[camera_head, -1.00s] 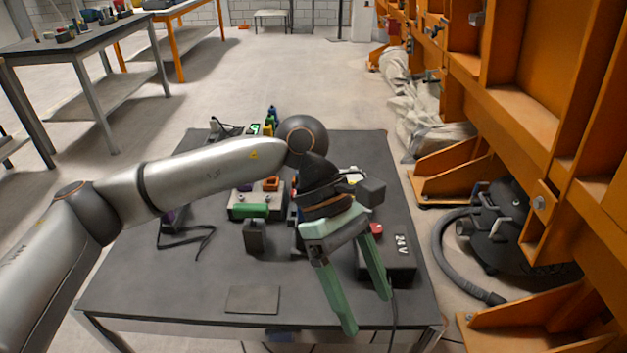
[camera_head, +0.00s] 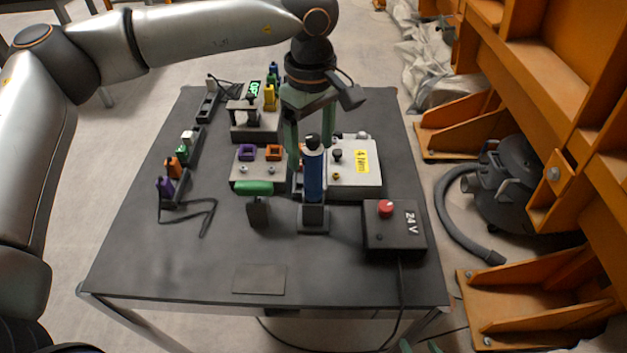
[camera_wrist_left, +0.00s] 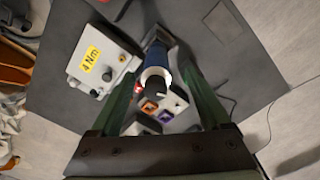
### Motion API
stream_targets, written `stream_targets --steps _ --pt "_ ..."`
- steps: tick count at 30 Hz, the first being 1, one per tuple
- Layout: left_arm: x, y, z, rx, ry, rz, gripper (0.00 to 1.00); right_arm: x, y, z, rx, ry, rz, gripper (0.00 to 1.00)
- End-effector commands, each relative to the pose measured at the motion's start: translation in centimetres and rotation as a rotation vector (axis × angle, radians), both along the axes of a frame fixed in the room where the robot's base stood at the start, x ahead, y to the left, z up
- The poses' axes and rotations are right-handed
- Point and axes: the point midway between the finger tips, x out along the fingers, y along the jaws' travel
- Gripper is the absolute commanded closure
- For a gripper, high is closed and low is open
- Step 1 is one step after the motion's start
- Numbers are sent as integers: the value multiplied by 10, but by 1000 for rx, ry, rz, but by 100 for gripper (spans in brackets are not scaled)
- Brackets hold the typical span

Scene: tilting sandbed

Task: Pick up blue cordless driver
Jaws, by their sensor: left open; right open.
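The blue cordless driver (camera_head: 314,177) stands upright in a dark holder (camera_head: 313,222) on the table, its black top pointing up. It also shows in the left wrist view (camera_wrist_left: 157,60), seen from above between the green fingers. My left gripper (camera_head: 311,150) points down at the driver, open, with its fingers on either side; the driver partly hides them in the head view. I cannot tell whether a finger touches it. My right gripper (camera_head: 420,347) shows only as green tips at the bottom edge of the head view, away from the driver.
A white box marked 4 Nm (camera_head: 365,182) stands behind and right of the driver. A black 24 V box (camera_head: 393,228) with a red button is at right. A grey fixture block (camera_head: 240,172) is at left. The table's front left (camera_head: 170,255) is clear.

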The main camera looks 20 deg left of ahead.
Motion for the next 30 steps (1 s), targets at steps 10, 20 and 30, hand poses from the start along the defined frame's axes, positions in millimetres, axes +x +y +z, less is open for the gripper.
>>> stream_targets --steps 10,20,30 --pt "4 -2 -41 0 1 0 19 0 0 3 0 -3 -1 39" --pt "4 -2 -55 -1 0 0 19 0 -1 2 -1 -3 -2 39" --pt "4 -2 -55 -1 0 0 51 0 -2 2 -2 -2 -3 39"
